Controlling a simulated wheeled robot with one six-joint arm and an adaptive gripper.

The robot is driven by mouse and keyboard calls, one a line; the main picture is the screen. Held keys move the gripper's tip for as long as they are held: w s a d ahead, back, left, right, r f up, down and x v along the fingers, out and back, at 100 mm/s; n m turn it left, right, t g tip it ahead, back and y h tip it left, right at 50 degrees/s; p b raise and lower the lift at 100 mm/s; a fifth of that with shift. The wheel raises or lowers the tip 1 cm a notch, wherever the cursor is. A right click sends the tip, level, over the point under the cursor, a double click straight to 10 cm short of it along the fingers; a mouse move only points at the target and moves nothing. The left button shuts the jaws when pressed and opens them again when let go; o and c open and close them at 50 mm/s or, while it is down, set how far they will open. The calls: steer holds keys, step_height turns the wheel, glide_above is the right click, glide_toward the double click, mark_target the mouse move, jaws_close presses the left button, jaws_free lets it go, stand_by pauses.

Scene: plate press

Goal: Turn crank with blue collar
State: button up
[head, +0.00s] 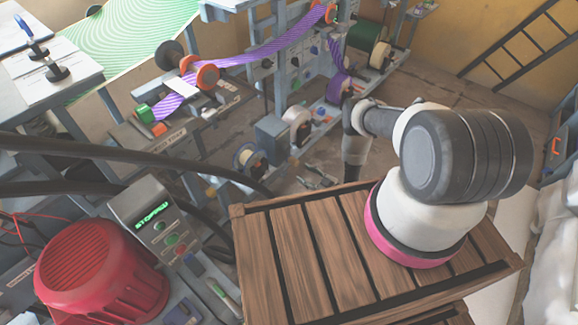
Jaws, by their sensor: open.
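I cannot make out a crank with a blue collar for certain. The press machine (272,135) stands beyond the wooden platform, with several rollers and small knobs on its frame. Some knobs look blue, but they are too small to tell whether one is a crank collar. My arm reaches from the platform toward the machine's front. My gripper (318,178) appears as a small dark shape left of my hanging wrist, in front of the machine's lower part. Its jaws are open, and I see nothing held in them.
A slatted wooden platform (290,250) fills the near middle. A red motor housing (95,270) and a control box (150,215) reading STOPPED stand at the left, near thick dark cables (100,150). Purple striped web (260,52) runs over the rollers.

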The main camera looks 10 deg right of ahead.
mark_target(298, 164)
steer(key=shift+w+d+r+t, duration=0.15)
steer(key=shift+r+t, duration=0.1)
steer(key=shift+r, duration=0.35)
steer(key=shift+w+a+r+t, duration=0.15)
steer(key=shift+r+t, duration=0.1)
steer(key=shift+r, duration=0.3)
steer(key=x, duration=0.7)
steer(key=shift+w+a, duration=0.1)
steer(key=shift+w, duration=0.15)
jaws_close()
